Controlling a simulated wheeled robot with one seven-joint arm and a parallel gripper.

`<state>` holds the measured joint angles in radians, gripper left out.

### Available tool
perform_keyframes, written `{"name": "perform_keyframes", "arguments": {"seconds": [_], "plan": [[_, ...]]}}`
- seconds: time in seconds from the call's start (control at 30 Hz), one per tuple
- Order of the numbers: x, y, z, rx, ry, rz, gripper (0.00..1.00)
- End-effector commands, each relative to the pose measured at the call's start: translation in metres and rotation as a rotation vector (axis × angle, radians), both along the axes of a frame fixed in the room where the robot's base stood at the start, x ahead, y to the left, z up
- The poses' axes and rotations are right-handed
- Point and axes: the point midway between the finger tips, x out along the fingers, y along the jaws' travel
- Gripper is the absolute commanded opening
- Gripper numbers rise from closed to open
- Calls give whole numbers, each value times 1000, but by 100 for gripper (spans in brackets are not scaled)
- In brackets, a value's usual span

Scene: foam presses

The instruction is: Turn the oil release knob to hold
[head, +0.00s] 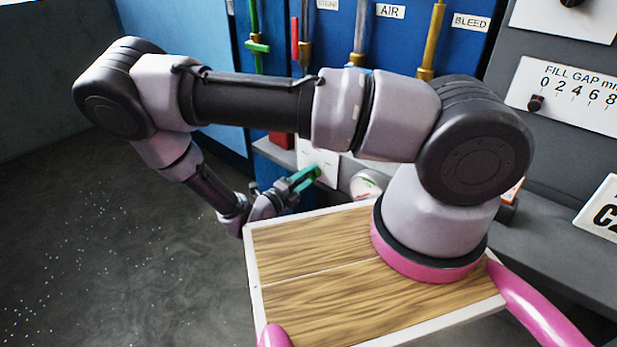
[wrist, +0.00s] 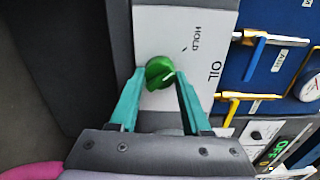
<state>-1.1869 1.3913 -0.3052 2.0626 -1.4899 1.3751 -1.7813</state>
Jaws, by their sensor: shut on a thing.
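The oil release knob (wrist: 158,72) is a round green knob on a white plate (wrist: 180,22) in the wrist view. The plate reads HOLD and OIL, turned sideways, with a short dark tick by HOLD. A pale mark on the knob points to the right, below the tick and not in line with it. My gripper (wrist: 158,86) has its two teal fingers on either side of the knob and is shut on it. In the head view my gripper (head: 304,179) is small, in front of the white plate (head: 322,158); the knob cannot be made out there.
Blue panels with levers marked AIR and BLEED (head: 472,21) stand behind my arm. A round gauge (head: 366,185) is right of my gripper in the head view.

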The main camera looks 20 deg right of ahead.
Motion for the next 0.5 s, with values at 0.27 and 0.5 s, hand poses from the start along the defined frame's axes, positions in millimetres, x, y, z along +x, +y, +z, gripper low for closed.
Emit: {"name": "perform_keyframes", "arguments": {"seconds": [0.27, 0.5], "plan": [[0, 1, -1, -35, 56, 1, 0], [0, 1, -1, -41, 64, 1, 0]]}}
